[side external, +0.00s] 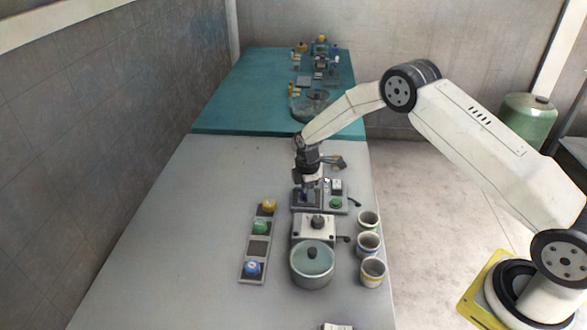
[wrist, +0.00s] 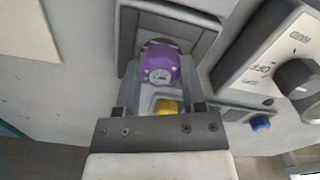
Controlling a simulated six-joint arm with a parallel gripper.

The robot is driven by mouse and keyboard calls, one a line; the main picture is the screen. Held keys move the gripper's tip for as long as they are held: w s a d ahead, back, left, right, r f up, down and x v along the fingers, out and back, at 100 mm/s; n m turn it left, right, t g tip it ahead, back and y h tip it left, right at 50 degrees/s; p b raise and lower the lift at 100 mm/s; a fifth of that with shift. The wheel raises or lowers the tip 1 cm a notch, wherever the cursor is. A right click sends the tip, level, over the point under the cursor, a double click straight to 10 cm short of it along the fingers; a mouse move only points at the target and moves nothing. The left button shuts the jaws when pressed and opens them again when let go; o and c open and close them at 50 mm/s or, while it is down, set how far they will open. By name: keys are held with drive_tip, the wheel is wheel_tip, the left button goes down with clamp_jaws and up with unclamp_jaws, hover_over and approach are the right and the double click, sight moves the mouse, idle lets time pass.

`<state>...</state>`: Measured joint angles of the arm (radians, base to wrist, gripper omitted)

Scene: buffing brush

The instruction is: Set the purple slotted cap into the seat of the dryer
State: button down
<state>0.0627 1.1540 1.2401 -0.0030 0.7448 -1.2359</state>
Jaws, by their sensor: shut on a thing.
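The purple slotted cap (wrist: 160,68) is between the two fingers of my gripper (wrist: 163,82), which is shut on it. In the side view my gripper (side external: 307,185) points down over a unit with a dark square panel (side external: 297,203), which I take for the dryer. The wrist view shows this panel's raised square frame (wrist: 205,30) behind the cap. A dark round rim shows just past the cap's far edge. The cap hides most of the seat, and I cannot tell whether it touches it.
A narrow tray (side external: 257,246) at the left holds yellow (side external: 268,206), green (side external: 260,227) and blue (side external: 252,268) caps, with one bare slot. A knobbed unit (side external: 317,228) and lidded pot (side external: 312,268) stand in front. Three cups (side external: 368,245) line the right edge. The left table is clear.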

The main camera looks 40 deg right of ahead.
drive_tip(key=shift+f, duration=0.15)
drive_tip(key=shift+c, duration=0.9)
unclamp_jaws()
wheel_tip(320, 180, up, 12)
drive_tip(key=shift+r, duration=0.2)
